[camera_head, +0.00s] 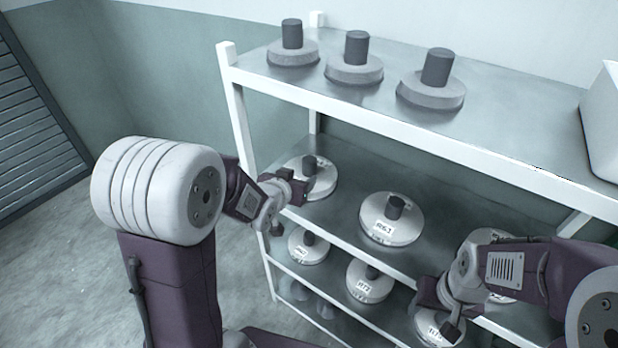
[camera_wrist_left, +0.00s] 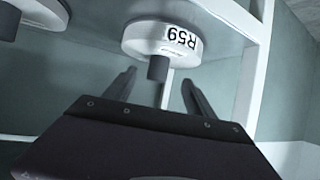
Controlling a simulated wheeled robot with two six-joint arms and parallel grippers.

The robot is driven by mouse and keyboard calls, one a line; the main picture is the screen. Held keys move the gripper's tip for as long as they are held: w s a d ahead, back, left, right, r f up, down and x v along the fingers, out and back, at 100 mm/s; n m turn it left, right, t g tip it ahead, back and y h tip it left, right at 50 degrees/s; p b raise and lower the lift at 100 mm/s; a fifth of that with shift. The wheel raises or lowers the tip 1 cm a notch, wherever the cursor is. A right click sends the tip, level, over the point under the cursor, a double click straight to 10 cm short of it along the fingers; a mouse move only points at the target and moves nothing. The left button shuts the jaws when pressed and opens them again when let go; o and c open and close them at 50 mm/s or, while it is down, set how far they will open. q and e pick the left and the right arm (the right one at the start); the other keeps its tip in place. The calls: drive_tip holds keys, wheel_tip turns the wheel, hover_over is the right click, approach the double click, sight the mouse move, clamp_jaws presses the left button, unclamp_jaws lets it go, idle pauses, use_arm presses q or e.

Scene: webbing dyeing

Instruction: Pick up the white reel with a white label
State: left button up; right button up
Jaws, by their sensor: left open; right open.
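Several white reels with white labels and dark upright posts stand on the shelves. One, labelled R59 in the left wrist view (camera_wrist_left: 140,36), is at the left end of the middle shelf, partly behind my left gripper (camera_head: 296,187). That gripper is open, and its fingers (camera_wrist_left: 156,90) point at the reel with the dark post (camera_wrist_left: 158,68) between their tips in the picture; contact cannot be told. Reel R63 (camera_head: 376,231) stands to its right on the same shelf. Reel R72 (camera_head: 362,292) is lower down. My right gripper (camera_head: 436,308) is open beside a partly hidden lower reel (camera_head: 428,331).
The white-framed rack's upper shelf (camera_head: 500,130) holds several grey reels (camera_head: 354,70) and a white box (camera_head: 603,120) at right. The front rail (camera_head: 400,130) of this shelf runs above the middle shelf. Open floor (camera_head: 60,260) lies at left.

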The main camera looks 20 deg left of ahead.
sight(307, 166)
use_arm(q)
drive_tip(key=shift+w+t, duration=0.4)
drive_tip(key=shift+w, duration=0.3)
drive_tip(key=shift+w+r+t, duration=0.3)
drive_tip(key=x, duration=0.9)
drive_tip(key=shift+d+f, duration=0.15)
drive_tip(key=shift+f, duration=0.2)
drive_tip(key=shift+s+r, duration=0.1)
drive_tip(key=shift+s, duration=0.1)
drive_tip(key=c, duration=0.3)
clamp_jaws()
